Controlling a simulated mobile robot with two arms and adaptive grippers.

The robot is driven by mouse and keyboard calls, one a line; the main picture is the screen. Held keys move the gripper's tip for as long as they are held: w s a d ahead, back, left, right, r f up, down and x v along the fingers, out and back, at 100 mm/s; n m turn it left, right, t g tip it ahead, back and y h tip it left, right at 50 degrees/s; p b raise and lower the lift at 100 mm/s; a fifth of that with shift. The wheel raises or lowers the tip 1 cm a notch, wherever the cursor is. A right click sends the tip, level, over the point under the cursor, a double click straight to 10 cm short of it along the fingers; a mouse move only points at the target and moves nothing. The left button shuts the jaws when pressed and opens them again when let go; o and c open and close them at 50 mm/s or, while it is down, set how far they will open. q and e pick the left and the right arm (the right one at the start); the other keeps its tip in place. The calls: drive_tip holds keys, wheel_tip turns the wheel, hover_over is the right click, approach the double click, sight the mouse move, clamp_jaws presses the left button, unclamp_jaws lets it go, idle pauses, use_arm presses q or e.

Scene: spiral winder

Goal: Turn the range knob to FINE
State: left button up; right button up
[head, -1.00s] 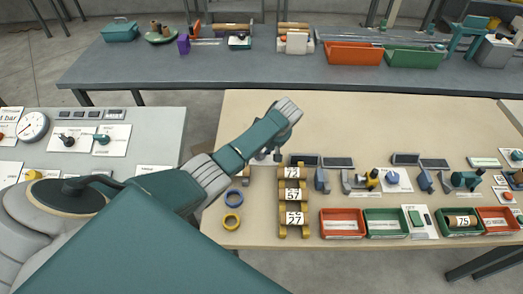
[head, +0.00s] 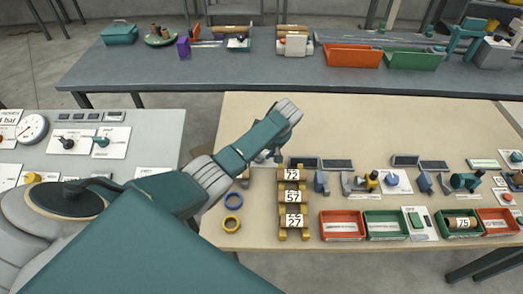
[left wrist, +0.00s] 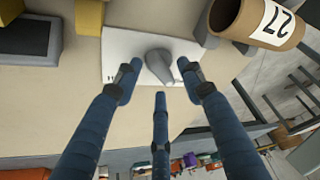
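The knob (left wrist: 162,66) is grey with a pointed end and sits on a white plate (left wrist: 118,50) in the left wrist view. Its lettering is mostly hidden or too small to read, so I cannot tell its setting. My left gripper (left wrist: 160,86) is open. Its fingers spread on either side of the knob and below it in the picture, with visible gaps and nothing held. In the head view my left gripper (head: 272,153) is low behind the numbered rolls' rack, and my arm hides most of the knob. My right gripper is not in view.
A numbered roll (left wrist: 262,20) lies close to the right finger in the wrist view; a dark screen (left wrist: 27,37) is at left. The table's back is clear.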

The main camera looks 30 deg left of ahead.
use_arm(q)
drive_tip(key=v, duration=1.2)
